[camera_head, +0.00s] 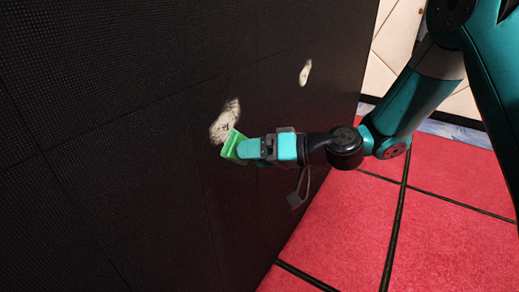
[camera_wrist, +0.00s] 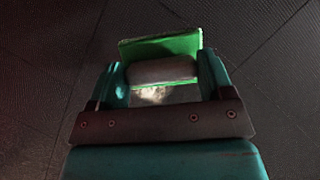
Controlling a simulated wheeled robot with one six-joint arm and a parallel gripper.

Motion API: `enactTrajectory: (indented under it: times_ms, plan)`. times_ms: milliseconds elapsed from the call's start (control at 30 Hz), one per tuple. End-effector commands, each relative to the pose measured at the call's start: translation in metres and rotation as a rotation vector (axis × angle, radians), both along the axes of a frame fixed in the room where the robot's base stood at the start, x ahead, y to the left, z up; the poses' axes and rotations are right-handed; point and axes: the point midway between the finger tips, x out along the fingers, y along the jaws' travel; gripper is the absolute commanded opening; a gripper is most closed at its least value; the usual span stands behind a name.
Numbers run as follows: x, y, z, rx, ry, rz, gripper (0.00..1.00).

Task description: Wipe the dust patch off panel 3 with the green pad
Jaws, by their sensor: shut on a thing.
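The green pad (camera_head: 233,148) is held in my gripper (camera_head: 251,148), with its face toward the dark video wall (camera_head: 130,90). A pale dust patch (camera_head: 225,119) lies on the wall, its lower end right beside the pad's upper edge. In the wrist view the green pad (camera_wrist: 160,45) spans beyond the two fingers of my gripper (camera_wrist: 165,75), and a grey-white grip part sits between them. A bit of pale dust (camera_wrist: 153,94) shows just below it. I cannot tell whether the pad touches the wall. No panel numbers are visible.
A second, smaller pale patch (camera_head: 305,72) is on the wall farther right. Red floor tiles (camera_head: 350,225) with dark seams lie below right. A cream tiled wall (camera_head: 393,45) stands behind my arm. The wall surface left of the pad is clear.

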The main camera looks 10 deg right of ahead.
Motion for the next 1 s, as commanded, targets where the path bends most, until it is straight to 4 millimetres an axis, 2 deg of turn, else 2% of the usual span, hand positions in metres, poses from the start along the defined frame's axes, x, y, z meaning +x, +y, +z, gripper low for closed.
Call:
enactTrajectory:
  times_ms: [533,1000]
  plan:
    - [0.031,0.040,0.001,0.000,0.003,-0.001,0.44]
    - [0.035,0.044,-0.001,0.000,0.001,-0.003,0.44]
